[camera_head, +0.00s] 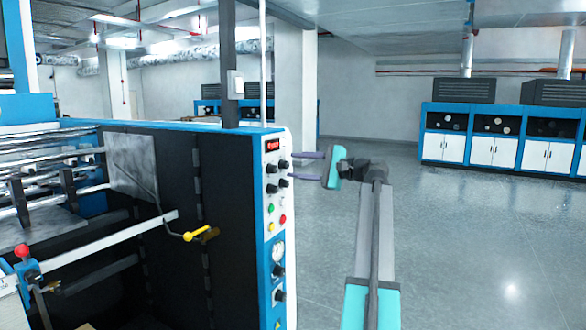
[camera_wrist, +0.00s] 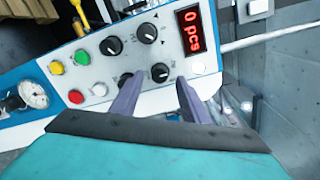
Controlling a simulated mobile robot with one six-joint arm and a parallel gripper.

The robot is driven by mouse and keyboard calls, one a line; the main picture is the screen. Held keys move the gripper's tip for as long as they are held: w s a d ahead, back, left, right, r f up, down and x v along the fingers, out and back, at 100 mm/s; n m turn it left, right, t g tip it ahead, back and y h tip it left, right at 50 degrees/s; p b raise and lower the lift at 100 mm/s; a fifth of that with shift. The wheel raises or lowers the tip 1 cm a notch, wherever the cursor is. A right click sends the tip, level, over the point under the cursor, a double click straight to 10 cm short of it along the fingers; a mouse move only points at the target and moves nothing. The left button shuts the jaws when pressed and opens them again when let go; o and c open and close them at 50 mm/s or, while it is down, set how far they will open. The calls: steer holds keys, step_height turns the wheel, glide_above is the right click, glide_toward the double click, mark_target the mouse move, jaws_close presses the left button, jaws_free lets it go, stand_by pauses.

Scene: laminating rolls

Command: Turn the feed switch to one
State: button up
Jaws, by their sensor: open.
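The control panel (camera_head: 279,235) of the machine carries several black rotary knobs. In the wrist view there are two upper knobs, a left one (camera_wrist: 111,45) and a right one (camera_wrist: 147,33), with another pair below, a right one (camera_wrist: 151,64) and a left one (camera_wrist: 126,78) partly hidden by a finger. Labels are too small to read, so I cannot tell which is the feed switch. My gripper (camera_head: 292,167) is open and empty, its two fingers pointing at the panel near the upper knobs. It also shows in the wrist view (camera_wrist: 159,82), fingers apart; contact cannot be told.
A red display (camera_wrist: 190,30) reads "0 pcs". Yellow (camera_wrist: 55,67), green (camera_wrist: 82,57) and red (camera_wrist: 75,96) buttons and a gauge (camera_wrist: 33,95) share the panel. A yellow-handled lever (camera_head: 200,233) sticks out left. The floor (camera_head: 460,240) to the right is clear.

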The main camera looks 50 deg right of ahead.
steer(key=b+v, duration=0.2)
steer(key=v, duration=0.9)
steer(key=shift+s, duration=0.3)
steer(key=shift+d+f, duration=0.1)
